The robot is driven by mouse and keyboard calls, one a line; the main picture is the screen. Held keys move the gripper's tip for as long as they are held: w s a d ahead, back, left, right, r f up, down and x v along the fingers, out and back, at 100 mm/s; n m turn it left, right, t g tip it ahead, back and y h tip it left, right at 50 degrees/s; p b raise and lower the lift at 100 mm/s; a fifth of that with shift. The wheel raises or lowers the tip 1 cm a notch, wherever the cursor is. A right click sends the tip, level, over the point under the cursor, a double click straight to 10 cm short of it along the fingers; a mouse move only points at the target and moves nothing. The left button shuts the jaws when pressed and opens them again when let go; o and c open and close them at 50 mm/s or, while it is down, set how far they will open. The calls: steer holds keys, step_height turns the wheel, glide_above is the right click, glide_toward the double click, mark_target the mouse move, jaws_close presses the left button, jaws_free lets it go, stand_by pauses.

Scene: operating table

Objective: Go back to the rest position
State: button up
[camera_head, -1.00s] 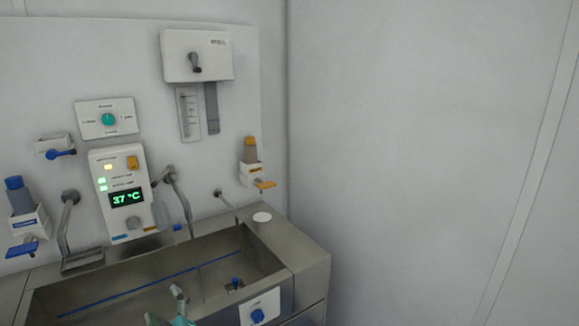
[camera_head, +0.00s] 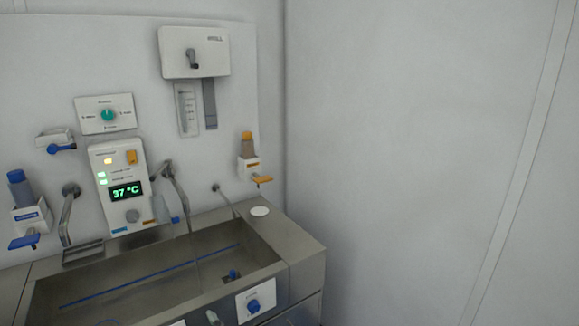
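A small grey piece of what looks like my gripper (camera_head: 213,318) shows at the bottom edge of the head view, in front of the steel sink (camera_head: 205,307). The rest of it is cut off below the frame. I cannot see whether its fingers are apart or together, or whether anything is between them.
The sink has a blue line inside its basin, and a white panel with a blue knob (camera_head: 254,302) on its front. Above it on the wall are a 37 °C control unit (camera_head: 123,187), dispensers and taps. The right side is bare wall (camera_head: 420,150).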

steer(key=s+d+f+m+h, duration=0.1)
steer(key=s+d+f+m, duration=0.1)
steer(key=s+d+f, duration=0.5)
steer(key=s+d+f+m+h, duration=0.25)
steer(key=s+d, duration=0.25)
steer(key=d, duration=0.5)
steer(key=s+d+f+m+h, duration=0.1)
steer(key=s+d+f, duration=0.45)
steer(key=d, duration=0.25)
steer(key=s+d+r+m+h, duration=0.1)
steer(key=s+d, duration=0.3)
steer(key=s, duration=0.5)
steer(key=s+d+r+m+h, duration=0.2)
steer(key=s+d+r+m, duration=0.2)
steer(key=s, duration=0.4)
steer(key=s+d+r+m+h, duration=0.2)
steer(key=s+d, duration=0.3)
steer(key=s, duration=0.4)
steer(key=shift+s+r, duration=0.3)
steer(key=shift+r, duration=0.05)
